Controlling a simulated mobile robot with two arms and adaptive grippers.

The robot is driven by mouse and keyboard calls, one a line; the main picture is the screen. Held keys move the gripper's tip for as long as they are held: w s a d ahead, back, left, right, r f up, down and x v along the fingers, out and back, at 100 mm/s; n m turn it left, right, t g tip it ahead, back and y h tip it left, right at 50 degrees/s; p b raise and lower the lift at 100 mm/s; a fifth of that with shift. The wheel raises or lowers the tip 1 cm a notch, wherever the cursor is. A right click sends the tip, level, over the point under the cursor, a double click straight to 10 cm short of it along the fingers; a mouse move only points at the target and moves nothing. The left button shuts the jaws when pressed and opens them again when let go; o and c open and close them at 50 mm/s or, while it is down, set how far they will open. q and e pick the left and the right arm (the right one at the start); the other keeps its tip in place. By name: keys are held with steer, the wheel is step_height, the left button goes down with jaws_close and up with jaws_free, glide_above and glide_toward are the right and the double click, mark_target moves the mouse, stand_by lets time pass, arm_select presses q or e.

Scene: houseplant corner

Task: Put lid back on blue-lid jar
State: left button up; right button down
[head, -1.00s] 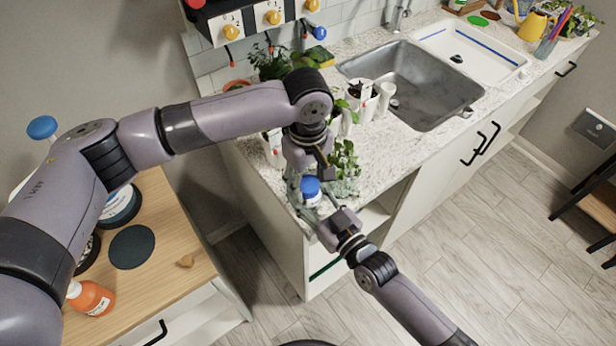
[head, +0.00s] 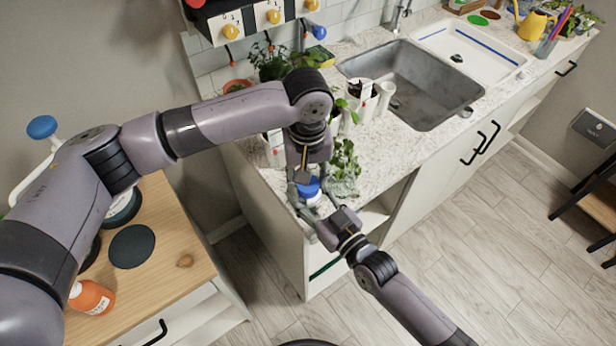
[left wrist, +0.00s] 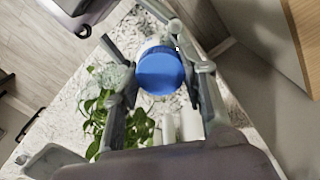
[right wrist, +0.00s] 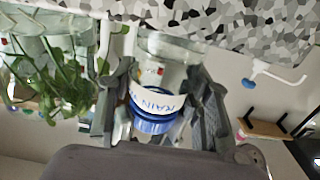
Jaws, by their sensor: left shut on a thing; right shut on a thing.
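The blue lid (head: 308,188) is at the mouth of the jar, over the near left corner of the counter. It fills the middle of the left wrist view (left wrist: 160,73). My left gripper (left wrist: 158,85) is shut on it, with fingers on both sides. The clear jar (right wrist: 160,75) has a white label with blue handwriting. My right gripper (right wrist: 160,112) is shut around the jar, and also shows in the head view (head: 318,212). The lid (right wrist: 152,122) appears to meet the jar's rim; I cannot tell how tightly it sits.
Leafy plants (head: 345,165) stand just right of the grippers on the speckled counter (head: 400,150). White pots and the sink (head: 415,85) are farther back. A wooden cabinet top (head: 170,220) with an orange bottle (head: 92,297) is at left.

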arm_select(q)
steer(key=m, duration=0.4)
arm_select(e)
steer(key=shift+f, duration=0.1)
arm_select(q)
steer(key=m, duration=0.9)
steer(key=shift+m, duration=0.3)
steer(key=m, duration=0.5)
steer(key=shift+m, duration=0.4)
steer(key=m, duration=0.5)
steer(key=shift+m, duration=0.4)
steer(key=o, duration=1.3)
